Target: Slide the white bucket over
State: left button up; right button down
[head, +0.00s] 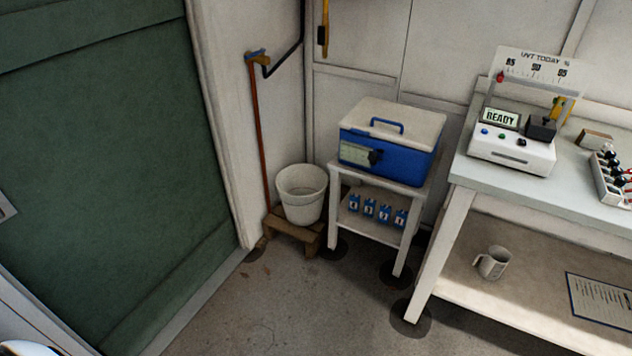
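The white bucket (301,199) stands upright and open-topped on a low wooden stool (292,232) in the corner. It is between the white wall post and the small white stand. The bucket looks empty, though its bottom is hidden. Neither gripper can be made out in the head view. A white rounded shape at the bottom left corner is cut off by the frame and looks like part of my own body.
A red-brown pipe (259,140) with a tap rises behind the bucket. A stand (333,215) with a blue cooler (388,152) is close at right. Further right is a white workbench (455,215) with a READY device (512,157). A green door (110,170) fills the left. Floor in front is clear.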

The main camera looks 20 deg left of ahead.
aim_at(302, 187)
jog(key=i+j+u, duration=0.3)
jog(key=i, duration=0.25)
jog(key=i+u, duration=0.3)
jog(key=i, duration=0.3)
